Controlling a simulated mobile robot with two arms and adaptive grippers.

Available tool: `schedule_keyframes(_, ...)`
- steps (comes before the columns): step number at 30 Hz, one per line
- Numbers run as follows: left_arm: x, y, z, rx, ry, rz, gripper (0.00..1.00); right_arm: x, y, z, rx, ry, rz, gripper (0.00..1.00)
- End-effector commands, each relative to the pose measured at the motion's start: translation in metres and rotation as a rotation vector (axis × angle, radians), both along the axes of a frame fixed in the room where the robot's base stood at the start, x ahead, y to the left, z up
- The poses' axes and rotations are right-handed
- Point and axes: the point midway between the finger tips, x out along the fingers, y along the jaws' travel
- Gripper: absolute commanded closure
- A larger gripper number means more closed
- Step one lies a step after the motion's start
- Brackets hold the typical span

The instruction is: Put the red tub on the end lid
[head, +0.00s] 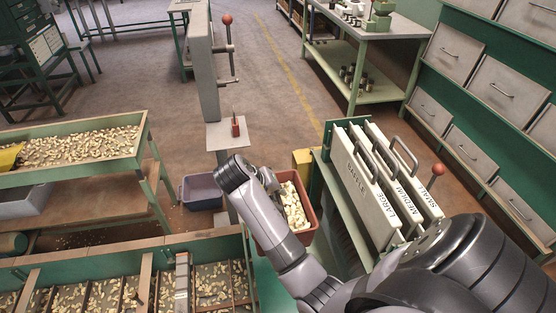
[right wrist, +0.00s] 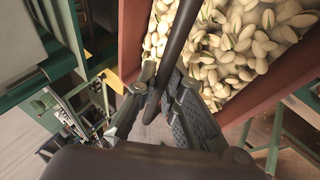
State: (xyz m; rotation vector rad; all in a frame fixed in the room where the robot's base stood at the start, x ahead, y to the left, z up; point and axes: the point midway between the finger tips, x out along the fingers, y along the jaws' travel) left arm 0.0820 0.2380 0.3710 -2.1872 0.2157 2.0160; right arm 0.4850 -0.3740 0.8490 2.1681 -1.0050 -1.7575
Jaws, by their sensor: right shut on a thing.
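The red tub (head: 305,237), full of pale nuts, hangs in my right gripper (head: 268,183) left of the lids. In the right wrist view, my right gripper (right wrist: 158,92) is shut on the tub's dark bar handle (right wrist: 178,42), with the tub's red wall (right wrist: 131,38) and nuts beyond it. Pale lids with grey handles stand side by side: one marked LARGE (head: 362,205), one marked MEDIUM (head: 391,180) and one marked SMALL (head: 408,170). Which of them is the end lid I cannot tell. My left gripper is out of view.
A blue-grey bin (head: 202,191) stands on the floor left of the tub. A grey post (head: 203,75) with a red-knobbed lever rises behind. A yellow box (head: 302,160) is beside the lids. Nut trays (head: 75,128) lie at left. Drawers line the right.

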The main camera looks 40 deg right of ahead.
Motion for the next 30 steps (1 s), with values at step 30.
schedule_keyframes(30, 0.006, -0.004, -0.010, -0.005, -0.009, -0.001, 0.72, 0.004, -0.005, -0.156, -0.006, -0.007, -0.020, 1.00)
